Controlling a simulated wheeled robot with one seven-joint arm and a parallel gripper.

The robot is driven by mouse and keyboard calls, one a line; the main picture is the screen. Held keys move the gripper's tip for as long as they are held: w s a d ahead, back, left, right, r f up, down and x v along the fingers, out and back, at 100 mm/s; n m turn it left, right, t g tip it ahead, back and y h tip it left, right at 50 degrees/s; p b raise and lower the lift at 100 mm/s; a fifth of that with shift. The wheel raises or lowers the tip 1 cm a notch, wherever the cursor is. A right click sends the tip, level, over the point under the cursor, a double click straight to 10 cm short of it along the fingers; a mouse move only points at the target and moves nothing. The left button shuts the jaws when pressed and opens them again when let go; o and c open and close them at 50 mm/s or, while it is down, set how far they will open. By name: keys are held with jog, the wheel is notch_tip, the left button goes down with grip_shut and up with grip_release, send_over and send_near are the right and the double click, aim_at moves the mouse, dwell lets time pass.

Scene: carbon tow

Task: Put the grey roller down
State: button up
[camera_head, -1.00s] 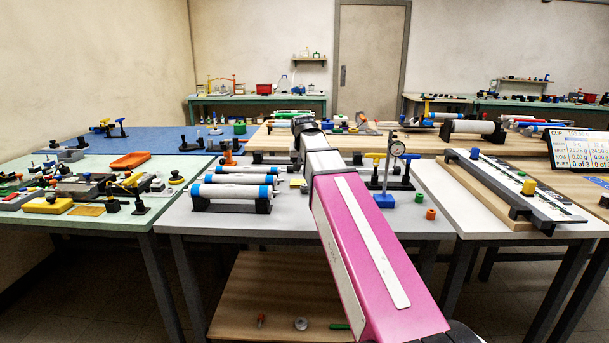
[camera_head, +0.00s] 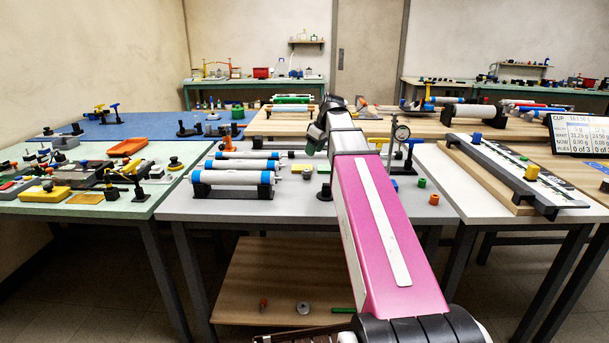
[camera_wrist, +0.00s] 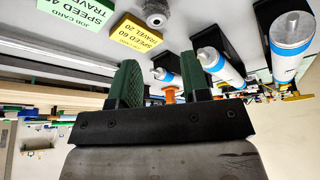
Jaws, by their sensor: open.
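A small grey roller (camera_wrist: 155,14) with a dark hole in its end rests on the grey-white table, past my fingertips in the wrist view. What looks like the same roller (camera_head: 307,174) shows in the head view to the right of the blue-ended rollers. My gripper (camera_wrist: 158,66) has its two dark green fingers apart, with nothing visibly held between them. In the head view my gripper (camera_head: 316,138) hangs over the back part of the middle table, tilted, its fingers hard to make out.
Several white rollers with blue ends (camera_head: 233,178) lie in black cradles at left. A yellow card (camera_wrist: 137,34) lies near the grey roller. A dial gauge stand (camera_head: 398,140) stands to the right of my arm. Small green and orange pieces (camera_head: 434,199) lie at the table's right.

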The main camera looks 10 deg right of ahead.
send_over(307, 170)
jog(key=s, duration=0.2)
jog(key=shift+n, duration=0.4)
jog(key=f, duration=0.5)
jog(key=shift+w+d, duration=0.1)
jog(key=shift+d, duration=0.3)
jog(key=shift+d+x, duration=0.15)
jog(key=shift+x, duration=1.2)
jog(key=shift+d+x, duration=0.15)
jog(key=shift+x, duration=1.15)
jog(key=shift+f, duration=0.1)
jog(key=c, duration=0.7)
jog(key=shift+c, duration=0.2)
